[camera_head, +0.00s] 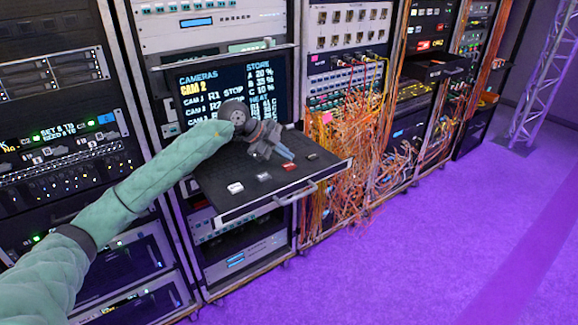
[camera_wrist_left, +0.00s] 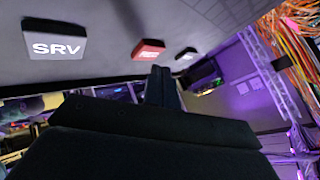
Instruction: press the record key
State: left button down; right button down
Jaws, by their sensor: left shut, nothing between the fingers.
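The record key (camera_head: 290,166) is a small red key in the row along the front of a black pull-out keyboard drawer (camera_head: 228,207). In the left wrist view it is the red key (camera_wrist_left: 148,49) with white lettering, partly readable as REC. My left gripper (camera_head: 288,155) is shut and empty, reaching over the drawer from the left. Its fingertips (camera_wrist_left: 161,72) appear close to the red key in both views. I cannot tell whether they touch it. My right gripper is not in view.
A white key marked SRV (camera_wrist_left: 54,45) and another pale key (camera_wrist_left: 187,53) flank the red one. A screen (camera_head: 232,95) stands behind the drawer. A handle (camera_head: 296,195) runs along the drawer front. Orange cables (camera_head: 345,150) hang close on the right. The purple floor (camera_head: 430,240) is clear.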

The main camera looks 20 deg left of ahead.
aim_at(285, 166)
pick_arm(q)
jog(key=shift+f, duration=0.85)
dwell(1.0)
jog(key=shift+r, duration=0.1)
jog(key=shift+r+p, duration=0.55)
jog(key=shift+r, duration=0.25)
jog(key=shift+r+p, duration=1.55)
jog(key=shift+r, duration=0.95)
